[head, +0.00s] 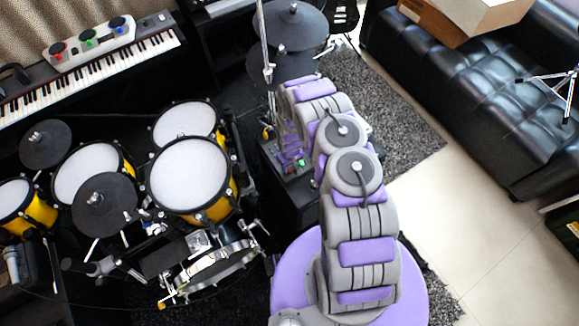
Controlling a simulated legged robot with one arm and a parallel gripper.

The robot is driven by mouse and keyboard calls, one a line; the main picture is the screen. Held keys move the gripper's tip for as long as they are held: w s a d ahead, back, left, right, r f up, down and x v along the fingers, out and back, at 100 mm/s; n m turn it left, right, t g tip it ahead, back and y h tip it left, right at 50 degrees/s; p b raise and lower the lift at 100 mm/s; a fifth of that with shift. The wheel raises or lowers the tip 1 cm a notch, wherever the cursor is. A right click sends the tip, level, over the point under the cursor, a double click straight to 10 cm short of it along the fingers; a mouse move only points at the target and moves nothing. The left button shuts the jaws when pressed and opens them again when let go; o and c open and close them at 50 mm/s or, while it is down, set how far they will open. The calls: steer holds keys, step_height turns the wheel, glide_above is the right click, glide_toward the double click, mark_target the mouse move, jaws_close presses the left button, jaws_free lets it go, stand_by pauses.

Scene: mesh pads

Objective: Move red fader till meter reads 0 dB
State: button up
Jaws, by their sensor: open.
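My arm, grey and purple, reaches up the middle of the head view and bends down toward a dark box-shaped unit (285,178). My gripper (291,158) is open, low over the top of this unit, and partly hidden by my own arm. A small red piece (290,170), which looks like the red fader, shows just below the gripper, with a small green piece (302,163) beside it. I cannot tell whether the gripper touches the red piece. No meter reading can be made out.
A drum kit (190,175) stands close on the left. A keyboard (90,75) carries a pale panel (90,42) with red, green and blue knobs. A black sofa (480,100) with a cardboard box (462,18) is on the right. Pale floor (430,220) is clear.

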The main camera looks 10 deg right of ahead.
steer(key=shift+a, duration=0.8)
steer(key=shift+c, duration=0.3)
steer(key=shift+f, duration=0.1)
steer(key=c, duration=0.3)
steer(key=shift+d, duration=0.45)
steer(key=c, duration=0.3)
jaws_close()
steer(key=shift+a, duration=0.15)
